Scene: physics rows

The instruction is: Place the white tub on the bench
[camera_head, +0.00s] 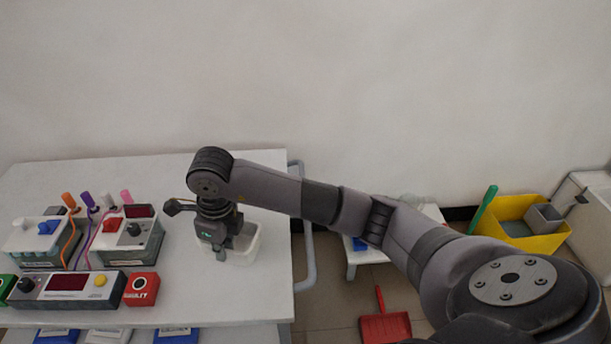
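The white tub (247,250) is at the right part of the white bench (215,300), near its right edge. My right gripper (221,255) points down at the tub's left side and covers part of it. The fingertips are small and partly hidden, so I cannot tell whether they are closed on the tub's wall. Whether the tub's base touches the bench is also unclear. My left gripper is not in view.
Devices with coloured cables (95,240), a panel with a red display (68,287) and a red box (141,288) stand on the bench's left. A grey rail (308,245) runs along its right side. A yellow bin (520,222) and red dustpan (385,326) are on the floor.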

